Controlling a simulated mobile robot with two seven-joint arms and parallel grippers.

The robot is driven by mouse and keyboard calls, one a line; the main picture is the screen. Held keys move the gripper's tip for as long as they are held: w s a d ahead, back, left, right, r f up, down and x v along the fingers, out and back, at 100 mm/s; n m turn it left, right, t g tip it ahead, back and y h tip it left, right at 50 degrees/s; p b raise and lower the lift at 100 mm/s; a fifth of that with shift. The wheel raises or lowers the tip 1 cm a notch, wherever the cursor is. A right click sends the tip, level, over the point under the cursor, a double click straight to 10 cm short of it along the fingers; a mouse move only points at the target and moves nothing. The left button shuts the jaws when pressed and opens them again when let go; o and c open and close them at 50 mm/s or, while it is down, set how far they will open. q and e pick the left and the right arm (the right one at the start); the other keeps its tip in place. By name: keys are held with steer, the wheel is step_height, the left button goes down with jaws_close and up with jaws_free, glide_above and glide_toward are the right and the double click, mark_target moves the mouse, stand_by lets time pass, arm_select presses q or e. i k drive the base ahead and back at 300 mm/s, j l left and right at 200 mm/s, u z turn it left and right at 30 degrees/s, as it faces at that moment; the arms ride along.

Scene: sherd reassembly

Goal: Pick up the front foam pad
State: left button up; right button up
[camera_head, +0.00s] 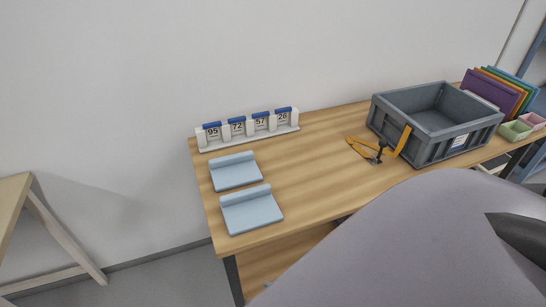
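The front foam pad (252,213) is a light blue, L-shaped piece with a raised strip along its back edge. It lies near the front left corner of the wooden table (310,185). A similar back foam pad (237,175) lies just behind it, with a narrow gap between them. Nothing touches the front pad. Neither of my grippers shows in the view. A large grey rounded part of my own body fills the lower right and hides the table's front right.
A white rack (250,137) with numbered blue-topped tags stands at the back left. A grey crate (423,146) stands to the right, with an orange tool (363,148) beside it. Coloured folders (497,88) and small bins (516,130) are at far right. The table's middle is clear.

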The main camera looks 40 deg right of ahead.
mark_target(243, 210)
steer(key=i+j+z, duration=0.1)
steer(key=z, duration=0.25)
steer(key=i+j+z, duration=0.1)
steer(key=z, duration=0.25)
steer(key=i+j+z, duration=0.1)
steer(key=z, duration=0.25)
steer(key=j, duration=0.1)
